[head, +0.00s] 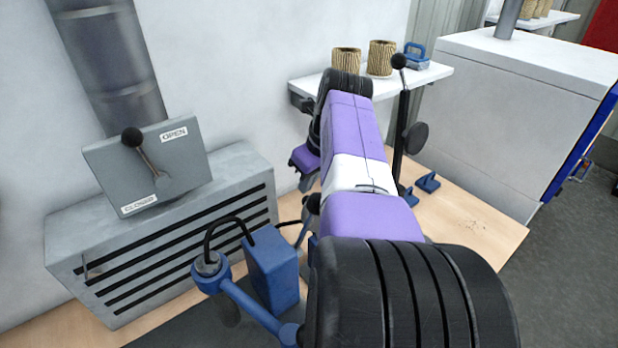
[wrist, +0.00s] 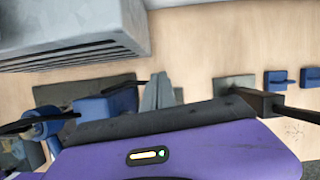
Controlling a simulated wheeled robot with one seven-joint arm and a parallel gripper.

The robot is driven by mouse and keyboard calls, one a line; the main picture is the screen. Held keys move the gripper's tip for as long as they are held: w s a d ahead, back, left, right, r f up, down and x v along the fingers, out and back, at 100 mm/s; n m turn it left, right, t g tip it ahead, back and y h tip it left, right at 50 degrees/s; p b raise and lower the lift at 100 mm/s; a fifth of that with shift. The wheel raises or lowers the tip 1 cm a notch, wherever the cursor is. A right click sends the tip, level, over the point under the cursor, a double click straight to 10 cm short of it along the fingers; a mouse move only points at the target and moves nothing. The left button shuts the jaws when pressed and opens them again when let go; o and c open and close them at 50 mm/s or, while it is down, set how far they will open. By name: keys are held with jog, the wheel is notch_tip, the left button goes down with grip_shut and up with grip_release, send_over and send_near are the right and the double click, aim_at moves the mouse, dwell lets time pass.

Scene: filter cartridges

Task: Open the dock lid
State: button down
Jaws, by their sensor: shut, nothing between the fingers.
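No part is marked as the dock lid, and I cannot tell for certain which part it is. A grey sloped panel (head: 185,155) bears OPEN and CLOSED labels and a lever with a black ball knob (head: 131,137). The lever points to the upper left, between the labels. The panel sits on a grey slatted housing (head: 235,175), whose edge also shows in the wrist view (wrist: 70,35). My gripper (head: 308,184) is right of the housing, partly hidden by my arm. Its grey fingers (wrist: 158,92) look shut and empty in the wrist view, above the bench.
A blue block with piping (head: 272,270) stands in front of the housing. A black post with a ball knob (head: 398,61) rises behind my arm, near small blue brackets (head: 428,183). A wall shelf (head: 435,70) holds pleated cartridges (head: 381,58). Bare bench (head: 475,225) lies at right.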

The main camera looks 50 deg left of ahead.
jog(key=shift+p+v, duration=1)
jog(key=shift+v, duration=0.25)
jog(key=shift+b+v, duration=0.5)
jog(key=shift+v, duration=2.1)
jog(key=shift+s, duration=0.1)
